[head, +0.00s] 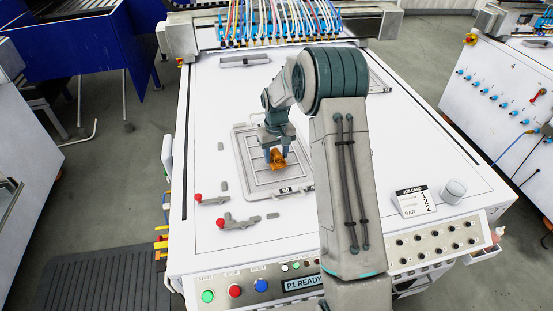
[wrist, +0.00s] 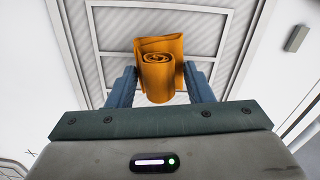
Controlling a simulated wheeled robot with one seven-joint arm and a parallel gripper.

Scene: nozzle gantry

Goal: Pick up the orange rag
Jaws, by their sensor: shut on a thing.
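The orange rag (wrist: 159,75) is a rolled, folded cloth. In the wrist view it sits between the two blue-grey fingers of my gripper (wrist: 160,88), which are shut on it. In the head view the rag (head: 277,160) shows below my gripper (head: 275,150), over the grey framed plate (head: 249,188) on the white machine table. I cannot tell whether the rag still touches the plate.
Red-knobbed clamps (head: 222,219) lie left of the plate. A job card (head: 413,203) and a grey cylinder (head: 453,191) stand at the right front. A button panel (head: 262,281) runs along the front edge. Coloured hoses (head: 280,20) line the back. The table's right side is mostly clear.

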